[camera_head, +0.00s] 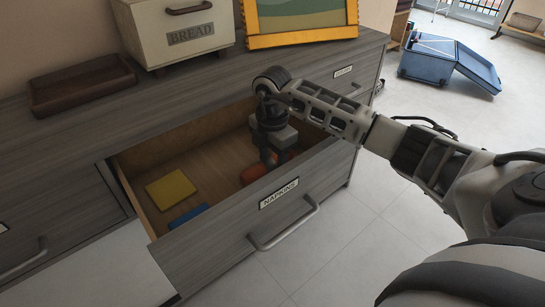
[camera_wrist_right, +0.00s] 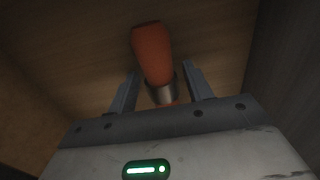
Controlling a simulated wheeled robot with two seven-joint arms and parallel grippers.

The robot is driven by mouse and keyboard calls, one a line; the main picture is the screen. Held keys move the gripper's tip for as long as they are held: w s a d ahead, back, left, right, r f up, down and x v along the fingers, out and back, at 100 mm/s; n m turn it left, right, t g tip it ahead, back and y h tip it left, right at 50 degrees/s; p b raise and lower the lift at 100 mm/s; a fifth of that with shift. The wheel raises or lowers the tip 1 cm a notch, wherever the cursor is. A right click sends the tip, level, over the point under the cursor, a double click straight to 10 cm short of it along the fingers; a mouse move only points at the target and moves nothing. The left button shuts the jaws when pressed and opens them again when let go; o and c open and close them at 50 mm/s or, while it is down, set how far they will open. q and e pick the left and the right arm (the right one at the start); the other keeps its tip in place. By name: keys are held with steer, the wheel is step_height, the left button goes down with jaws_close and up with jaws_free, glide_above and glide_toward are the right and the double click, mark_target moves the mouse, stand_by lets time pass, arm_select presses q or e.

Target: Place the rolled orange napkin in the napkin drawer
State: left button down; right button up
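The napkin drawer (camera_head: 217,246) is pulled out and carries a "NAPKINS" label and a bar handle. The rolled orange napkin (camera_head: 252,174) lies inside it, toward the right part of the drawer, partly hidden by my right gripper (camera_head: 273,158). In the right wrist view the orange napkin (camera_wrist_right: 152,52) has a metallic ring (camera_wrist_right: 162,95) around it and lies on the wooden drawer floor. The right gripper's fingers (camera_wrist_right: 160,88) are open, one on each side of the ring, with gaps showing. My left gripper is not in view.
A yellow folded napkin (camera_head: 171,189) and a blue one (camera_head: 188,215) lie at the drawer's left. On the dresser top (camera_head: 150,105) stand a brown tray (camera_head: 82,87), a bread box (camera_head: 180,35) and a framed picture (camera_head: 300,40). A blue open suitcase (camera_head: 440,62) is on the floor behind.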

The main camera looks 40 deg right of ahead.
mark_target(272, 158)
arm_select(q)
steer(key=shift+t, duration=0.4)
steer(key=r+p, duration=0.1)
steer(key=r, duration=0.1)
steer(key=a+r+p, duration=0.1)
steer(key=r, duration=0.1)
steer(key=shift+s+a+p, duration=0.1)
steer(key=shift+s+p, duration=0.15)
steer(key=shift+p, duration=0.1)
arm_select(e)
step_height(272, 158, up, 12)
steer(key=shift+r, duration=0.2)
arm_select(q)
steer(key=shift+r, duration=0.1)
